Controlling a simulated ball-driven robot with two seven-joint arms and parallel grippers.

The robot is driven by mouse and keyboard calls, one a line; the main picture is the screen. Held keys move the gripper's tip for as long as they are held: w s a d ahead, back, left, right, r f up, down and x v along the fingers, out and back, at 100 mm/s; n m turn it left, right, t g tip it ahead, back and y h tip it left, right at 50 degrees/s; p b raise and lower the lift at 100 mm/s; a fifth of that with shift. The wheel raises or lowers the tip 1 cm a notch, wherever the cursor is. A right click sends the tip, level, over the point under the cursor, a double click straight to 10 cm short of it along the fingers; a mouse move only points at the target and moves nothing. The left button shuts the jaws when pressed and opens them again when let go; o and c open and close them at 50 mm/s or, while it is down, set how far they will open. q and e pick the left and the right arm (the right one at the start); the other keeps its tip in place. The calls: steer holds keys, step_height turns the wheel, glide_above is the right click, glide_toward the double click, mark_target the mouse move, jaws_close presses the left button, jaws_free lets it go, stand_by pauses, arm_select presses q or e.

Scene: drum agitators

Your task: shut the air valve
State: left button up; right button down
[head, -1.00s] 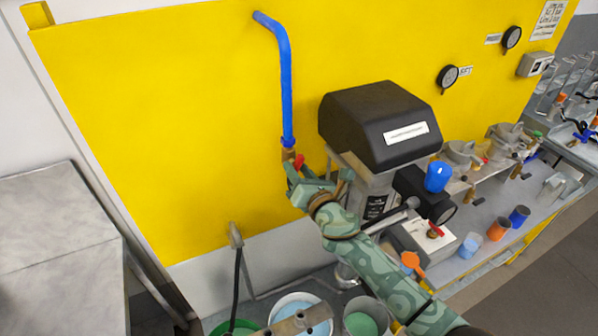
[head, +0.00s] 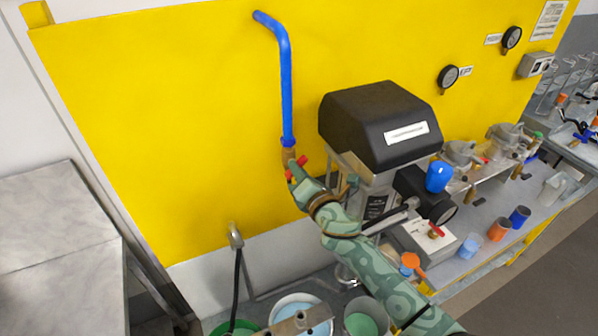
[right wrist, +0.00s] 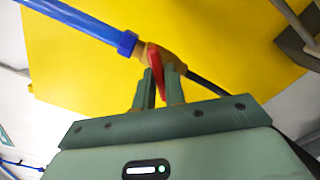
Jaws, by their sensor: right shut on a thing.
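The air valve is a small brass body (head: 289,154) at the lower end of a blue pipe (head: 287,90) on the yellow wall panel. Its red lever (head: 302,161) slants across just below the brass body, partly hidden by my gripper. My right gripper (head: 294,175) is at the lever, coming from below right. In the right wrist view the red lever (right wrist: 156,57) stands between the fingertips (right wrist: 160,76), which are shut on it, with the brass body (right wrist: 174,66) just beyond. My left gripper is not in view.
A black-hooded machine (head: 375,125) stands close to the right of my right gripper. Buckets, one with blue liquid (head: 290,304), stand below. A grey table (head: 60,250) is at the left.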

steer(key=shift+m, duration=4.3)
steer(key=c, duration=1.5)
jaws_free()
steer(key=shift+o, duration=0.2)
steer(key=v, duration=1.6)
steer(key=shift+s, duration=0.2)
